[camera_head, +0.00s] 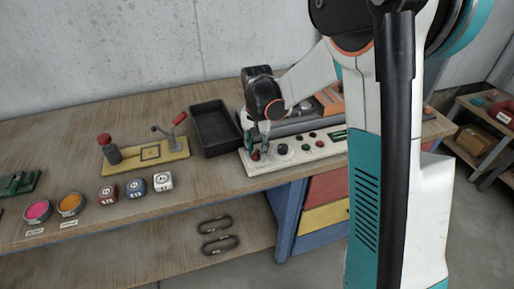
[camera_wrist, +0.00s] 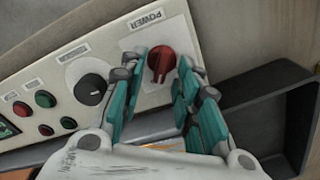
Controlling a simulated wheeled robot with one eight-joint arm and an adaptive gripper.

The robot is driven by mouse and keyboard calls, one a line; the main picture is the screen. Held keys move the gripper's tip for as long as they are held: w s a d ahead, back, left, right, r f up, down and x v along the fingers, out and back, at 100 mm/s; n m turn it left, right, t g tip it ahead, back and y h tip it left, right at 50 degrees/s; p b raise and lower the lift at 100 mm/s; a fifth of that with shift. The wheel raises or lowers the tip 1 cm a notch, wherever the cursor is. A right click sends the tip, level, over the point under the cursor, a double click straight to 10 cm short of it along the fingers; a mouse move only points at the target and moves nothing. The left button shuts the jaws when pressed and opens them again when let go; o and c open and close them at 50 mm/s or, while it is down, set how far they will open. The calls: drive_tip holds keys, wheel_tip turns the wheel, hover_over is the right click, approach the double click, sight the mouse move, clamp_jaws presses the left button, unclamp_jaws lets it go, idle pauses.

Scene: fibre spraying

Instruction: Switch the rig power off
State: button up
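The rig's control panel (camera_head: 300,150) is a pale box at the right of the bench. In the wrist view, a red power knob (camera_wrist: 160,66) sits on a white plate under an upside-down "POWER" label (camera_wrist: 146,19). My gripper (camera_wrist: 163,62) is open, with one teal finger on each side of the knob. Small gaps show between the fingers and the knob, so I cannot see firm contact. In the head view, my gripper (camera_head: 258,142) is at the panel's left end and partly hides the knob.
A black knob (camera_wrist: 89,92) and red and green buttons are beside the power knob. A black tray (camera_head: 212,128) stands left of the panel. A yellow fixture (camera_head: 150,155), several small blocks and colored pots occupy the bench's left side.

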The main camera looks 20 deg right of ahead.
clamp_jaws()
drive_tip(key=shift+n, duration=0.3)
drive_tip(key=n, duration=0.6)
drive_tip(key=shift+w+a+p, duration=0.1)
drive_tip(key=shift+a+p, duration=0.2)
drive_tip(key=shift+p, duration=0.1)
drive_tip(key=n, duration=0.3)
drive_tip(key=shift+a+n, duration=0.15)
drive_tip(key=shift+n, duration=0.15)
drive_tip(key=shift+a+n, duration=0.1)
drive_tip(key=shift+n, duration=1.8)
unclamp_jaws()
